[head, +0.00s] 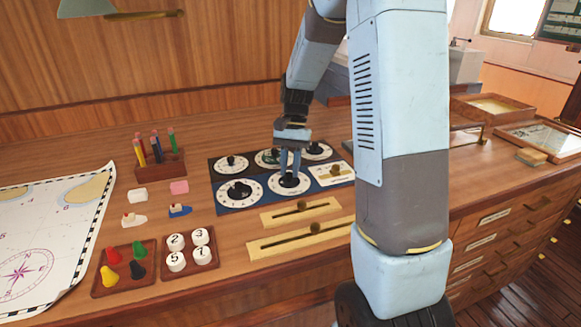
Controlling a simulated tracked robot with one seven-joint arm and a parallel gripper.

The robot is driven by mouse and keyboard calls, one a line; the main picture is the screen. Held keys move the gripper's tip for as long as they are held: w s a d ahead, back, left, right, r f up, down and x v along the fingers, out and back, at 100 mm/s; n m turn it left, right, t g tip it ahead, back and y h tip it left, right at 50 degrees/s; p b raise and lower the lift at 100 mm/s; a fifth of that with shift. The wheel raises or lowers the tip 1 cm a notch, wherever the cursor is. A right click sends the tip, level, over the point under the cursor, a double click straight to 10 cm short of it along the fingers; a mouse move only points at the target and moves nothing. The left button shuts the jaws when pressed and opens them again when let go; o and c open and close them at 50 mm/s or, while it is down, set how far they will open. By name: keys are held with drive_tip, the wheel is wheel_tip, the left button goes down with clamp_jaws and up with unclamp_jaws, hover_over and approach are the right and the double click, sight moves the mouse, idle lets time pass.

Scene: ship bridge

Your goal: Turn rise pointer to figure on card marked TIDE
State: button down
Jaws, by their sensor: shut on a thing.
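A dial board lies on the desk, with a dark back strip (217,167) and a blue front strip (263,200). Each strip bears round white dials with black pointer knobs. My gripper (290,168) points down over the right dial of the blue strip (303,187) and is shut on its black pointer knob (289,180). The fingers partly hide this knob. The left blue-strip dial (239,190) is clear of my gripper. A cream card (322,170) lies at the right of the board; its print, and the names and figures of the dials, are too small to read.
Two brass slide rails (285,217) (270,246) lie in front of the board. To the left are a pencil rack (160,167), small model boats (180,211), trays of pegs (107,285) and numbered discs (205,260), and a chart (55,235). My arm hides the desk at right.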

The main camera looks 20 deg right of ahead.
drive_tip(key=shift+w+a+n+h, duration=0.1)
drive_tip(key=shift+n+h, duration=0.3)
drive_tip(key=shift+n, duration=0.4)
drive_tip(key=c, duration=0.9)
unclamp_jaws()
drive_tip(key=shift+r, duration=0.1)
drive_tip(key=v, duration=1.3)
drive_tip(key=shift+w+r, duration=0.2)
drive_tip(key=shift+w, duration=0.1)
drive_tip(key=s+r+n+t, duration=0.1)
drive_tip(key=s+t, duration=0.2)
drive_tip(key=s, duration=0.5)
drive_tip(key=s+a+r+n+t+h, duration=0.1)
drive_tip(key=s+r+n+t, duration=0.1)
drive_tip(key=s, duration=0.7)
drive_tip(key=s+a+r+n+t, duration=0.1)
drive_tip(key=s+t, duration=0.3)
drive_tip(key=s, duration=0.5)
drive_tip(key=shift+s+r+n+h, duration=0.25)
drive_tip(key=shift+r+n+h, duration=0.15)
drive_tip(key=shift+r+n, duration=0.1)
